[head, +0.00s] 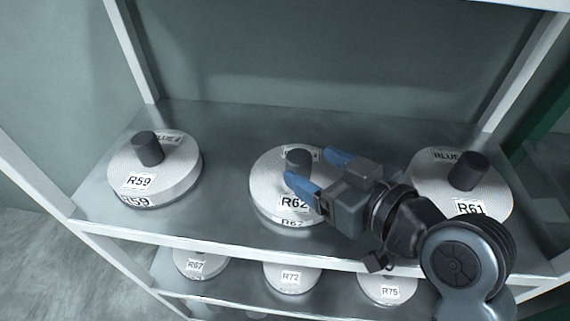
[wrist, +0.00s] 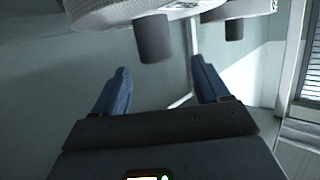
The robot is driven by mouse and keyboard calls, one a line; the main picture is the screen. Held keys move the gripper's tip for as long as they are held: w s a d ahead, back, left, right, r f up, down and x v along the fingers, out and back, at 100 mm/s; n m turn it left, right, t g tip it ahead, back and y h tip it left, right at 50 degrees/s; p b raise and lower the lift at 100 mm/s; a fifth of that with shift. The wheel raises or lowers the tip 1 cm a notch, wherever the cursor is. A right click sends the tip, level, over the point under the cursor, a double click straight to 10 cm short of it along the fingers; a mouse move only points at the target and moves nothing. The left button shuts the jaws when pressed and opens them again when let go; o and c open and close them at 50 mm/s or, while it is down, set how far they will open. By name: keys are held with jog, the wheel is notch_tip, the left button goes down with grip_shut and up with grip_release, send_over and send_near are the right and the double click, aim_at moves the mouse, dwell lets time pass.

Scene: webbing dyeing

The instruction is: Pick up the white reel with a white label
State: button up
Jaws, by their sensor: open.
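Three white reels with white labels and dark upright knobs stand on the top shelf: R59 (head: 165,180) at left, R62 (head: 265,185) in the middle, R61 (head: 430,185) at right. My gripper (head: 315,167) is open above the R62 reel, its blue fingers pointing toward that reel's knob (head: 298,157). My forearm hides the right part of R62. In the wrist view, which looks upside down, the open fingers (wrist: 160,75) are apart and empty. A dark knob (wrist: 155,40) hangs from a reel (wrist: 110,12) just ahead of the gap between them.
The metal top shelf (head: 225,125) has clear room between the reels and behind them. A lower shelf holds more labelled white reels, R67 (head: 195,263), R72 (head: 291,277) and R75 (head: 388,290). White shelf posts (head: 130,45) stand at both sides.

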aim_at(303, 159)
jog(key=p+x, duration=0.1)
jog(key=x, duration=0.6)
jog(key=shift+w+f, duration=0.1)
jog(key=shift+w, duration=0.1)
jog(key=shift+c, duration=0.2)
jog(key=shift+d, duration=0.1)
grip_shut()
dwell(0.3)
